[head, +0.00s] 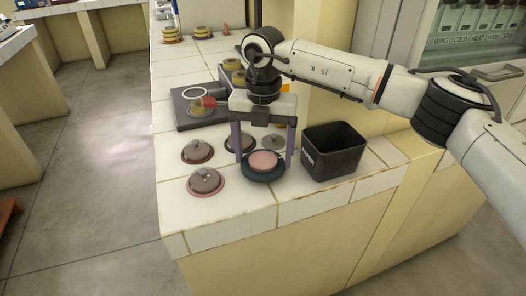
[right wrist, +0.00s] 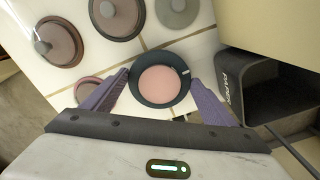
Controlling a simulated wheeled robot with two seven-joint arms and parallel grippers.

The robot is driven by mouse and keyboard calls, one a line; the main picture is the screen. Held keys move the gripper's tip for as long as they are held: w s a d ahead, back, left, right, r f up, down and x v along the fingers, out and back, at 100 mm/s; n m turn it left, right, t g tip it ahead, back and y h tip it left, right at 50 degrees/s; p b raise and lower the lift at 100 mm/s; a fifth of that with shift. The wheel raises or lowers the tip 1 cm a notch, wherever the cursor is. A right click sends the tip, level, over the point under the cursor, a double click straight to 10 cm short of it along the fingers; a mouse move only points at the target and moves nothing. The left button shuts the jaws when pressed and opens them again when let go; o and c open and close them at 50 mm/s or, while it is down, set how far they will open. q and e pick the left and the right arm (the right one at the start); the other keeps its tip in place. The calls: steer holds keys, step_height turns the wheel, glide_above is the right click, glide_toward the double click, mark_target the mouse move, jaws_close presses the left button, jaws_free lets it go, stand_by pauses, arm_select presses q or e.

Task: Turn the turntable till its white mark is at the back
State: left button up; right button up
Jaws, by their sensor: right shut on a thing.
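The turntable is a dark teal disc (head: 263,174) with a pink round top, near the front of the tiled counter. It also shows in the right wrist view (right wrist: 160,100). Its white mark (right wrist: 185,72) is on the rim at the right, slightly towards the top of that view, near the right-hand finger; I cannot make it out in the head view. My right gripper (head: 263,150) points down over the turntable, its purple fingers shut on opposite sides of the rim; they show in the wrist view too (right wrist: 160,84). My left gripper is not in view.
A black open bin (head: 333,152) stands close at the right of the turntable. Several round knobbed lids (head: 206,182) lie to the left and behind. A dark grey tray-like block (head: 190,118) with a red-tipped item is further back. The counter's front edge is near.

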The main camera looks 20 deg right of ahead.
mark_target(264, 156)
steer(key=shift+m, duration=0.4)
stand_by(0.3)
steer(key=o, duration=1)
steer(key=shift+o, duration=0.2)
steer(key=shift+r, duration=0.1)
step_height(264, 156, up, 10)
steer(key=shift+s, duration=0.1)
